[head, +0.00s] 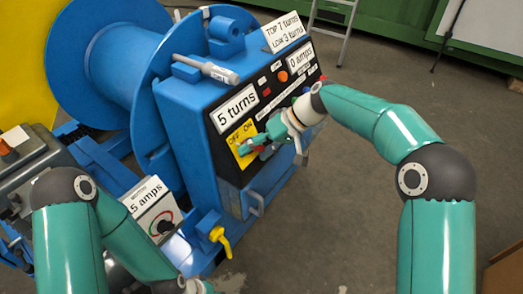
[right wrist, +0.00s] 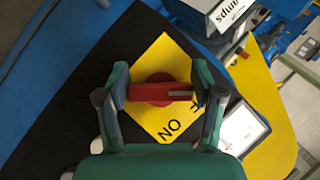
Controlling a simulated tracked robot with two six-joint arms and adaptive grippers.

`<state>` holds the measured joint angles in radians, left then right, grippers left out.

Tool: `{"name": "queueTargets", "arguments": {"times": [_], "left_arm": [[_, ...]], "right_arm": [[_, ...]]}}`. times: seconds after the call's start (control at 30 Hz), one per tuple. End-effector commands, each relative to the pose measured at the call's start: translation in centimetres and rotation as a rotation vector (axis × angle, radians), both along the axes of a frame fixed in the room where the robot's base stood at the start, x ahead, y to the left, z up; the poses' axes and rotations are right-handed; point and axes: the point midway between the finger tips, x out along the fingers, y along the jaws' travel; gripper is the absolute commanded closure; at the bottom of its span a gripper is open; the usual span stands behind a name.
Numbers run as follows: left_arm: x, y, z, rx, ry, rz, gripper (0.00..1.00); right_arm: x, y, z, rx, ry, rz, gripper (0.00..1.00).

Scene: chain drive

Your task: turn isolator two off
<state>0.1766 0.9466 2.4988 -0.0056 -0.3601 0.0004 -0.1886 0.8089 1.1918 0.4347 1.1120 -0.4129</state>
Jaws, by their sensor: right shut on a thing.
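The isolator is a red rotary handle (right wrist: 161,93) on a yellow plate (head: 241,137) marked OFF and ON, on the black panel of the blue cabinet. My right gripper (head: 262,143) reaches it from the right. In the right wrist view, the fingers of my right gripper (right wrist: 162,92) are shut on the two ends of the red handle. The handle lies level across that view; I cannot tell which mark it points to. No number for this isolator is readable.
The blue cabinet (head: 180,125) carries a "5 turns" display (head: 236,108) and a "0 amps" display (head: 300,56). A large blue drum (head: 120,62) stands behind. A yellow-handled valve (head: 220,238) and a "5 amps" meter box (head: 150,208) sit lower.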

Motion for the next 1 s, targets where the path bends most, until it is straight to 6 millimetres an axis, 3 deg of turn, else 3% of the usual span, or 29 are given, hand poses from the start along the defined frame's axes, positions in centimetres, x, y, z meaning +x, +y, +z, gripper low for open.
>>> {"name": "queueTargets", "arguments": {"times": [0.17, 0.2, 0.37, 0.77, 1.0], "left_arm": [[0.0, 0.0, 0.0, 0.0, 0.0, 0.0, 0.6], [0.0, 0.0, 0.0, 0.0, 0.0, 0.0, 0.6], [0.0, 0.0, 0.0, 0.0, 0.0, 0.0, 0.6], [0.0, 0.0, 0.1, 0.0, 0.0, 0.0, 0.6], [0.0, 0.0, 0.1, 0.0, 0.0, 0.0, 0.6]], "right_arm": [[-0.1, 0.0, -0.3, -0.003, 0.004, 0.003, 0.68], [-0.1, 0.0, -0.3, -0.003, 0.004, 0.003, 0.31], [0.0, 0.0, -0.2, -0.001, 0.002, 0.001, 0.07], [0.1, -0.3, 0.3, 0.001, -0.002, -0.003, 0.07], [0.1, -2.5, 2.6, 0.002, -0.004, -0.005, 0.07]]}}
